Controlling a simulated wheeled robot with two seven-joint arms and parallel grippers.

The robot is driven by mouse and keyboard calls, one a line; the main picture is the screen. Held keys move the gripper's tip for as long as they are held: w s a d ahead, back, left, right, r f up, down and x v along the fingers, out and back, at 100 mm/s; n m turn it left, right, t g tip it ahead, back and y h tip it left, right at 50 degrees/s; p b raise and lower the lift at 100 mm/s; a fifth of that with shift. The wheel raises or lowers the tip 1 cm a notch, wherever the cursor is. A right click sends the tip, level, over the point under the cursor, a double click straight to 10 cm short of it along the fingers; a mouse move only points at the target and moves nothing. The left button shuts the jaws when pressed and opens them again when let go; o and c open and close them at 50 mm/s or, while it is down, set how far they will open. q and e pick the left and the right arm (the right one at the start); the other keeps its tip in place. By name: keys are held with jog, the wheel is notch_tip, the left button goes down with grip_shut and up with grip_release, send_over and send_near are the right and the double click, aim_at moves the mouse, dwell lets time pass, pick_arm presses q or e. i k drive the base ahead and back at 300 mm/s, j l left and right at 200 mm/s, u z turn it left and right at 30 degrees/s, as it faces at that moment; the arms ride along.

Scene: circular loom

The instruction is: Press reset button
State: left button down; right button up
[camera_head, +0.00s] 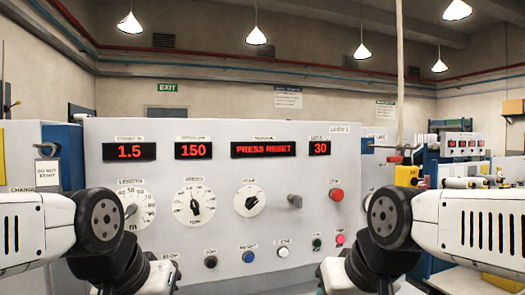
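The grey control panel (110,180) stands straight ahead, and its display (263,149) reads "PRESS RESET" in red. Along its lower part sit small round buttons: a black one (211,262), a blue one (248,256), a white one (283,252), a green one (316,243) and a red one (340,239). A larger red button (336,195) sits higher at the right. My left arm hides the panel's lower left. Both my arms reach in low at the sides; their gripper fingers are below the picture.
Other displays read 1.5 (129,151), 150 (193,150) and 30 (319,148). Three dials, including the middle one (194,203), and a grey lever (295,201) stick out above the button row. More machinery with a yellow part (406,175) stands at the right.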

aim_at(248, 258)
jog(key=k+z, duration=0.1)
jog(key=k, duration=0.75)
